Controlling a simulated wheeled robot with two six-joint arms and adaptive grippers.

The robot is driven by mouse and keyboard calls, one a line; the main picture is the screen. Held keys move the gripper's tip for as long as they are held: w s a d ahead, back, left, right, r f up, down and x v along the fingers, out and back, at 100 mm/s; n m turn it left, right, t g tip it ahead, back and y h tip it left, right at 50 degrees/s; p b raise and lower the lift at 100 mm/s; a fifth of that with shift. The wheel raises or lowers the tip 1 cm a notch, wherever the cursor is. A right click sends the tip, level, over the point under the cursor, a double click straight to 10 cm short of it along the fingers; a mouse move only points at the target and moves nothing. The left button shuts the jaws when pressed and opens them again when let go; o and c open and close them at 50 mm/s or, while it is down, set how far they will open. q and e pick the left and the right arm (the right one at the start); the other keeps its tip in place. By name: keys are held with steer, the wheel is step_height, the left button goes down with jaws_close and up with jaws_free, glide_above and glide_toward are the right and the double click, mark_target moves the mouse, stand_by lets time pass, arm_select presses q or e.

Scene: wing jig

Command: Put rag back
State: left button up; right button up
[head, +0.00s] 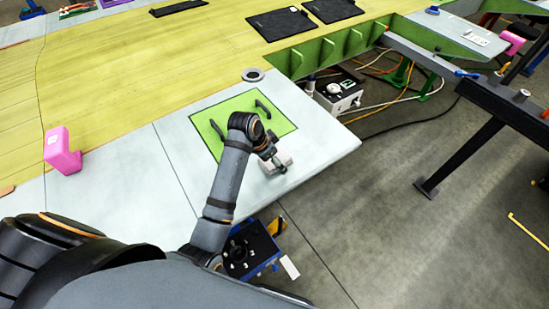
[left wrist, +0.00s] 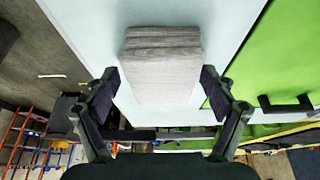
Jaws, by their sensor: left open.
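The rag is a pale grey, folded, layered block. In the left wrist view the rag (left wrist: 160,65) lies on the white surface, between my two spread fingers. In the head view the rag (head: 287,158) sits on the white wing panel (head: 325,140), by the corner of the green square, partly hidden by my gripper. My left gripper (head: 279,168) is over it, and it also shows in the left wrist view (left wrist: 160,80), open, with a finger on each side of the rag. Contact cannot be told. My right gripper is not in view.
A green panel (head: 228,103) with two dark handles lies beside the rag. A pink block (head: 62,150) stands at the left. A dark ring (head: 252,74) lies behind. Below the wing edge is a blue-and-black item (head: 250,250). The panel's right end is clear.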

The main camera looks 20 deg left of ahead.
arm_select(q)
steer(key=shift+w, duration=0.1)
steer(key=shift+b+v, duration=0.5)
steer(key=shift+v, duration=0.5)
steer(key=b+v, duration=0.1)
steer(key=v, duration=0.3)
steer(key=shift+a+r, duration=0.1)
steer(key=shift+r, duration=0.15)
steer(key=shift+s+a+r, duration=0.1)
steer(key=shift+s+r, duration=0.2)
steer(key=shift+r, duration=0.15)
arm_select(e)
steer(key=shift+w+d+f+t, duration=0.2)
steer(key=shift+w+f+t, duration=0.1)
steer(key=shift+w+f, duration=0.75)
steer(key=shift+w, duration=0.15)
